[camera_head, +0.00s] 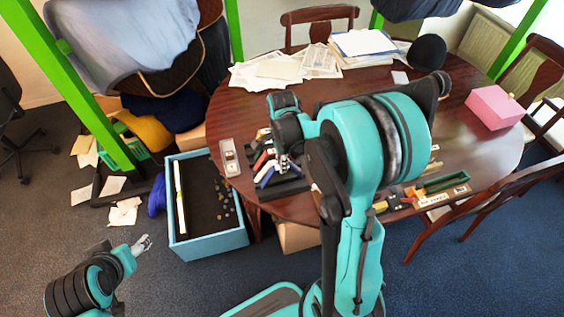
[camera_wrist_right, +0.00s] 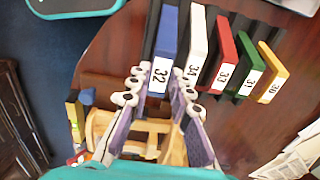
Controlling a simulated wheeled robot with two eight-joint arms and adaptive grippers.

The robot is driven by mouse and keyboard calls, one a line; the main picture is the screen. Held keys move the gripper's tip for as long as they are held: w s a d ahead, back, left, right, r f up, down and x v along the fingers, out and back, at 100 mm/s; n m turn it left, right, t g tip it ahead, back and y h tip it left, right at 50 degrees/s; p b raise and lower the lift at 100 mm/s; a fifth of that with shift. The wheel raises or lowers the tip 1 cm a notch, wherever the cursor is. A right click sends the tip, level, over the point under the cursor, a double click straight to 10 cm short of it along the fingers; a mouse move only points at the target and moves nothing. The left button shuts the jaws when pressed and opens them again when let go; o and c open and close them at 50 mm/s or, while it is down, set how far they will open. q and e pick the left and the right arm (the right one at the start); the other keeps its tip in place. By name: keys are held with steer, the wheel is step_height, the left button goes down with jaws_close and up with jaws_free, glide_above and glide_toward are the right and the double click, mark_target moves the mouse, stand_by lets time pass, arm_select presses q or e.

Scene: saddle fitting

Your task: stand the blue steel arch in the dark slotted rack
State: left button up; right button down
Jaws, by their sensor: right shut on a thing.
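The blue steel arch (camera_wrist_right: 168,38), with a white label reading 32, is between the fingers of my right gripper (camera_wrist_right: 155,95), which is shut on it. In the head view this gripper (camera_head: 285,162) is at the rack, partly hidden by my right arm. The dark slotted rack (camera_head: 290,188) stands on the table's left part. In the wrist view, dark rack strips lie alongside the blue arch, in line with the other pieces. I cannot tell whether its foot is fully down in a slot. My left gripper (camera_head: 142,245) is low at the left, away from the table; its fingers are too small to read.
White (camera_wrist_right: 197,45), red (camera_wrist_right: 223,62), green (camera_wrist_right: 250,72) and yellow (camera_wrist_right: 272,75) pieces stand in a row beside the blue arch. Papers (camera_head: 285,67) and a pink box (camera_head: 494,107) lie on the wooden table (camera_head: 240,105). A blue-walled bin (camera_head: 210,243) stands on the floor left of it.

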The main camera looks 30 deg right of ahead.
steer(key=shift+f+b, duration=0.85)
steer(key=shift+f, duration=0.15)
stand_by(0.7)
steer(key=shift+f, duration=0.3)
steer(key=shift+f+b, duration=0.6)
steer(key=shift+b, duration=0.2)
stand_by(1.1)
steer(key=c, duration=1.3)
jaws_free()
steer(key=o, duration=0.4)
